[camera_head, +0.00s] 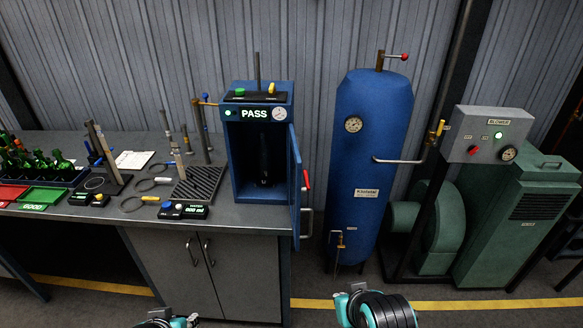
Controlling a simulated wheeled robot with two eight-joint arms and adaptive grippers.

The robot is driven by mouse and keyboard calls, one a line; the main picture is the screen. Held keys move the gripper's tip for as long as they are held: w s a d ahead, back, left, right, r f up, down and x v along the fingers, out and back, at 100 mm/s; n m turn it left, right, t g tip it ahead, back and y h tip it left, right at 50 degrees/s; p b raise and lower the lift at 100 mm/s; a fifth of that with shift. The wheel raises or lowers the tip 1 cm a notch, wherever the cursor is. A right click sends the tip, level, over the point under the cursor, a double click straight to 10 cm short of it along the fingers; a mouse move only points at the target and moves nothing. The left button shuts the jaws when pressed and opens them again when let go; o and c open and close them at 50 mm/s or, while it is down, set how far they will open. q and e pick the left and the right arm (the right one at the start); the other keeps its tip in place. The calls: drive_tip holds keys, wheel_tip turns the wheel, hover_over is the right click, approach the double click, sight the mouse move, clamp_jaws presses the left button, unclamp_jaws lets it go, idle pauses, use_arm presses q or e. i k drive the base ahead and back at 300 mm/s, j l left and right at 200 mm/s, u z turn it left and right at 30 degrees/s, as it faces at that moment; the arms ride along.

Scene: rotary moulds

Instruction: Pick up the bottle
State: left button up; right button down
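A dark, slim shape like a bottle (264,158) stands upright inside the open blue test cabinet (232,160), hard to make out in the shadow. Several green bottles (42,163) stand in a dark rack at the far left of the bench. My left gripper (170,319) shows only in part at the bottom edge, well in front of the bench. My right gripper (352,298) is at the bottom, right of the bench and far from the cabinet. I cannot see the fingers of either clearly.
The cabinet shows a lit PASS sign, and its door (295,185) hangs open to the right. Tools, gauges and a ribbed mat (197,184) lie on the bench (150,222). A blue tank (368,150) and a green blower (515,215) stand to the right.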

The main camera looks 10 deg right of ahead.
sight(264, 151)
drive_tip(key=i+l+u, duration=0.15)
drive_tip(key=l+u, duration=0.15)
drive_tip(key=l, duration=0.55)
drive_tip(key=l+u, duration=0.3)
drive_tip(key=l, duration=0.55)
